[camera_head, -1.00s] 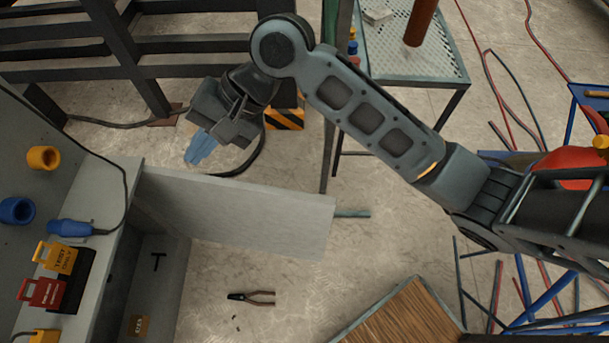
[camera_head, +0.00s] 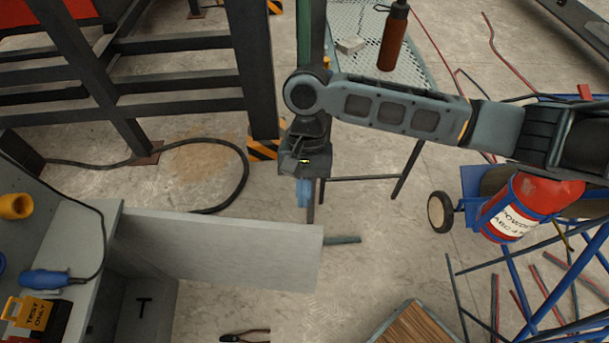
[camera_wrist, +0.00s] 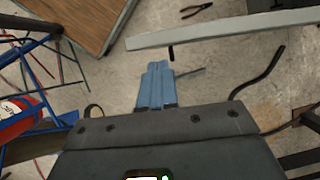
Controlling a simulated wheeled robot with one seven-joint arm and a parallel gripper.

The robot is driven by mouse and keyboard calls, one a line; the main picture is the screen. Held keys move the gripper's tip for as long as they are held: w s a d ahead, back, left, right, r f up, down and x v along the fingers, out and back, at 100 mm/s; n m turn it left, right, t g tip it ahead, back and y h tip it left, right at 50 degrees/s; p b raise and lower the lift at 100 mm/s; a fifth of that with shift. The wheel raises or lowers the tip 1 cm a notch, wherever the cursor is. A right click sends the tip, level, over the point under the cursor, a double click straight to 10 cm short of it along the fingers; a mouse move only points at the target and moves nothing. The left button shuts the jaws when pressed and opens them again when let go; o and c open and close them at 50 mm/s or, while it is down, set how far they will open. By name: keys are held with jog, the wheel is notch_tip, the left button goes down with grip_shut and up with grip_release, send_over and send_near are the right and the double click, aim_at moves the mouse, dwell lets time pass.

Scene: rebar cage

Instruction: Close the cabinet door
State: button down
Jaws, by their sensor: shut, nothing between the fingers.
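The grey cabinet door (camera_head: 225,250) stands open in the head view, sticking out to the right from the grey cabinet (camera_head: 75,235) at the lower left. In the wrist view the door (camera_wrist: 225,30) is a pale bar across the upper right. My gripper (camera_head: 304,194) has blue fingers and is shut and empty. It is just beyond the door's free end in the head view, apart from it as far as I can tell. In the wrist view my gripper's fingers (camera_wrist: 157,82) point toward the floor below the door's edge.
A dark steel frame (camera_head: 125,95) with a striped base stands behind. A black cable (camera_head: 240,165) lies on the floor. Pliers (camera_head: 245,336) lie below the door. A mesh table (camera_head: 375,50) holds a bottle (camera_head: 394,38). A red extinguisher (camera_head: 525,205) stands right.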

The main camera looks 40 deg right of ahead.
jog(key=shift+x, duration=1.7)
jog(key=shift+a, duration=0.1)
